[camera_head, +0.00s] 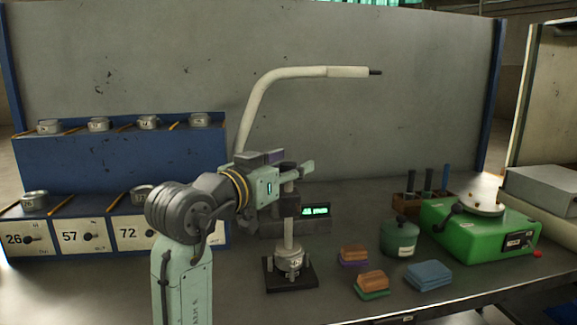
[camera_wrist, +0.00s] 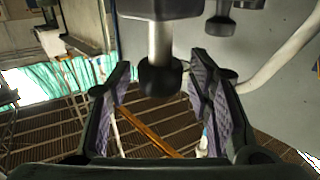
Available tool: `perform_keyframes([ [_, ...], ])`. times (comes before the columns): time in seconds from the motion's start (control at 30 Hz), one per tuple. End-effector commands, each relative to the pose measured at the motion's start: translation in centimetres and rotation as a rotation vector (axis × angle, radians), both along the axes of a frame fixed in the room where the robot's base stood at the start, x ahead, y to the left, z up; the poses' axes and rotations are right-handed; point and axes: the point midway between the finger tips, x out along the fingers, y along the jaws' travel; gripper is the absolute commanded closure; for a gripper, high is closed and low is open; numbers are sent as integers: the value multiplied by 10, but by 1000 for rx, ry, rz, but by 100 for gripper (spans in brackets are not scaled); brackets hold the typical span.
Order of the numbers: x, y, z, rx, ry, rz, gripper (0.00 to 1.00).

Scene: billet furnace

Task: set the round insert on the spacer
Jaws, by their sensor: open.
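My gripper (camera_head: 298,168) is high above the bench, beside the upper part of a stand post. In the wrist view my gripper (camera_wrist: 160,85) is open, its two dark, purple-lined fingers apart. A metal rod with a black rounded end (camera_wrist: 160,75) shows between or beyond them; I cannot tell its depth. A round silver metal piece (camera_head: 289,258) sits low on the stand's black square base (camera_head: 291,283). Similar round silver pieces stand on the blue rack, one at the lower left (camera_head: 34,200). I cannot tell which piece is the round insert or which is the spacer.
The blue rack (camera_head: 120,160) with numbered drawers stands at left. A pale curved pipe (camera_head: 262,92) rises behind my arm. The front bench strip is clear.

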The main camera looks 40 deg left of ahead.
Motion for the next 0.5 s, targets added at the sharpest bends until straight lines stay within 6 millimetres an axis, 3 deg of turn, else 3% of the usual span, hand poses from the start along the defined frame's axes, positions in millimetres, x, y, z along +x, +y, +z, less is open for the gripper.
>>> perform_keyframes([
  [0.27,-7,0,0,0,-1,0,53],
  [0.5,-52,-3,0,0,-3,4,53],
])
